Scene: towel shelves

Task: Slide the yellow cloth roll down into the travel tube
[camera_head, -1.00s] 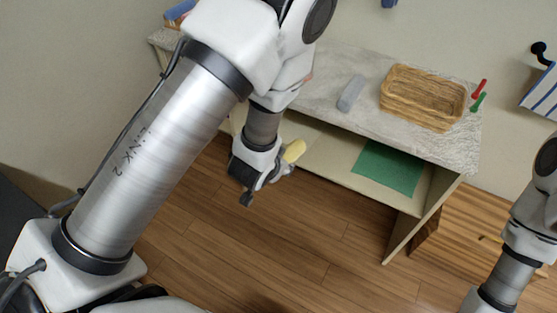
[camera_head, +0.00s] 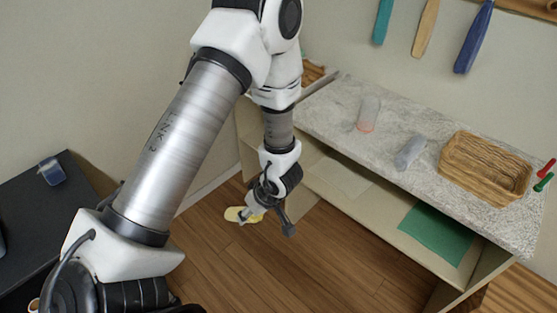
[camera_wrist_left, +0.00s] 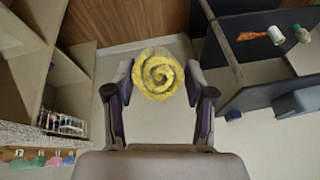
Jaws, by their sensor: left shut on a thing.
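The yellow cloth roll (camera_head: 233,214) is in my left gripper (camera_head: 250,212), above the floor in front of the shelf unit. In the left wrist view the roll (camera_wrist_left: 158,75) shows its spiral end between the two fingers of my left gripper (camera_wrist_left: 160,88), which is shut on it. A clear upright tube with a pinkish base (camera_head: 369,113), seemingly the travel tube, stands on the speckled shelf top. It is up and to the right of my left gripper, well apart from the roll. My right gripper is out of view.
On the shelf top (camera_head: 330,108), a grey roll (camera_head: 410,152) lies between the tube and a wicker basket (camera_head: 487,170). A green cloth (camera_head: 437,234) lies on the lower shelf. A dark table (camera_head: 70,200) is at the left. The wooden floor (camera_head: 290,270) is clear.

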